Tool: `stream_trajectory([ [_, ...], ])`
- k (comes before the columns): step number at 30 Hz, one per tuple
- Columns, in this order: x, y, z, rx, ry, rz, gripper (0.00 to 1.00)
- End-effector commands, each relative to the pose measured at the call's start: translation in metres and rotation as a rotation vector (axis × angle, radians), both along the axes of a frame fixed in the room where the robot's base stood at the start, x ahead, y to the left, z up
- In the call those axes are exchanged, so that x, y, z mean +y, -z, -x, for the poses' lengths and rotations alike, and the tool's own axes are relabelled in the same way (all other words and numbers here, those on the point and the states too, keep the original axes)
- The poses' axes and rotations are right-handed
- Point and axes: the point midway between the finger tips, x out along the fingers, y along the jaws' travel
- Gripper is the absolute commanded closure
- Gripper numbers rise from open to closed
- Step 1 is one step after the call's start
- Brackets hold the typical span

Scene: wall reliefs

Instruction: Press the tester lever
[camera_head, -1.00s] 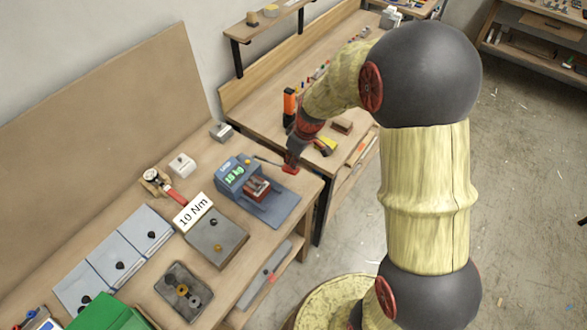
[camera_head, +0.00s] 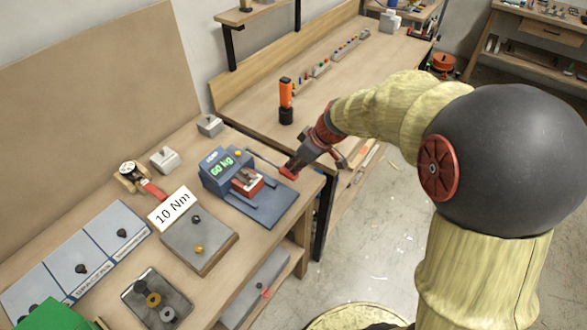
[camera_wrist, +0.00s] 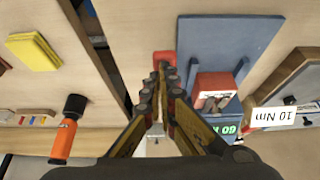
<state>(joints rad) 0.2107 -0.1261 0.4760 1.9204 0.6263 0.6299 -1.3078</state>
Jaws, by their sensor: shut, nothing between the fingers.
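The tester (camera_head: 263,205) is a blue device on the near bench, and its green display reads 60 kg. It also shows in the wrist view (camera_wrist: 225,40), with a red block (camera_wrist: 212,88) between its blue rails. A thin lever runs from the tester's far side to a red end (camera_head: 288,173), which also shows in the wrist view (camera_wrist: 164,57). My gripper (camera_head: 292,165) is shut and empty, its tips at the lever's red end. In the wrist view the fingertips (camera_wrist: 164,72) meet just behind the red end and appear to touch it. The lever's shaft is partly hidden by the fingers.
A 10 Nm sign (camera_head: 172,209) and a grey plate (camera_head: 200,238) lie left of the tester. An orange-handled tool (camera_head: 286,100) stands on the far bench. A gap separates the benches. A yellow pad (camera_wrist: 33,52) shows in the wrist view.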

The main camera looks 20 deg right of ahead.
Motion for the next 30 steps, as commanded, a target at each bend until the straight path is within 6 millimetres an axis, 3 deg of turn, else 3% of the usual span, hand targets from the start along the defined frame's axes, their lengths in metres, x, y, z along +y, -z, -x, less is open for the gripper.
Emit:
stream_trajectory([
  [12,-0.002,0.023,0.003,0.003,0.0,-0.001,1.0],
  [30,-0.002,0.029,0.004,0.007,0.0,0.0,1.0],
])
